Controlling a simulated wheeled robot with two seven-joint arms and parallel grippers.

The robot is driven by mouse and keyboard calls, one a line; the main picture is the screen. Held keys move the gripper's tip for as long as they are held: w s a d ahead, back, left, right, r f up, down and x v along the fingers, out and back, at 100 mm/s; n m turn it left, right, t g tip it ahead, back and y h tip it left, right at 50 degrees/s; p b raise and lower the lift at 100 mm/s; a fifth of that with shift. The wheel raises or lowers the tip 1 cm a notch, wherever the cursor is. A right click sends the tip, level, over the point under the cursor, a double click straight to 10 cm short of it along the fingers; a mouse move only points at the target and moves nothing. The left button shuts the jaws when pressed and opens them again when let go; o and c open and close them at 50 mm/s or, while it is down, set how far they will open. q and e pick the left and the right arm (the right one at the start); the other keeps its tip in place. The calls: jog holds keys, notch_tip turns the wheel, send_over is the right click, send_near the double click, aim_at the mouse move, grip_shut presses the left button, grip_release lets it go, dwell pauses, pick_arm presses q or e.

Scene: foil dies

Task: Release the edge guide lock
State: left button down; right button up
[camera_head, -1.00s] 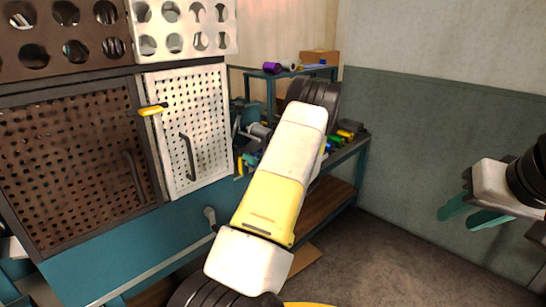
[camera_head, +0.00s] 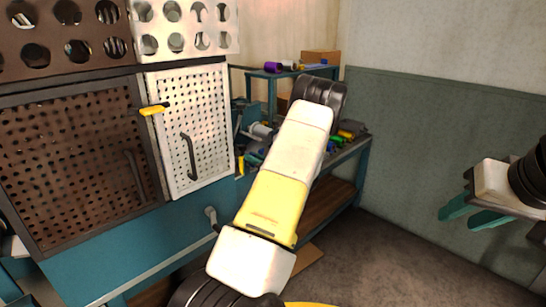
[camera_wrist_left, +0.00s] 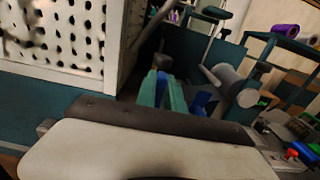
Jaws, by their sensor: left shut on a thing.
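My left gripper shows in the left wrist view (camera_wrist_left: 168,88), with its teal fingers close together on a small dark piece (camera_wrist_left: 163,63), apparently the edge guide lock. Most of that piece is hidden by the fingers. In the head view my own left arm hides this gripper and its grip. A grey cylinder (camera_wrist_left: 234,85) of the machine sits just right of the fingers, and it also shows in the head view (camera_head: 262,130). My right gripper (camera_head: 456,221) is at the right, empty, with its teal fingers apart.
A white perforated door (camera_head: 208,130) with a dark handle and a yellow latch (camera_head: 154,109) stands left of the arm. A teal bench (camera_head: 345,152) with several small coloured items is behind it. A purple roll (camera_head: 272,67) lies on the upper shelf. The floor at right is clear.

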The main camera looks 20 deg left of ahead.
pick_arm(q)
jog(key=c, duration=1.4)
grip_release()
jog(key=shift+c, duration=0.2)
jog(key=v, duration=0.7)
jog(key=shift+d, duration=0.4)
jog(key=shift+s, duration=0.15)
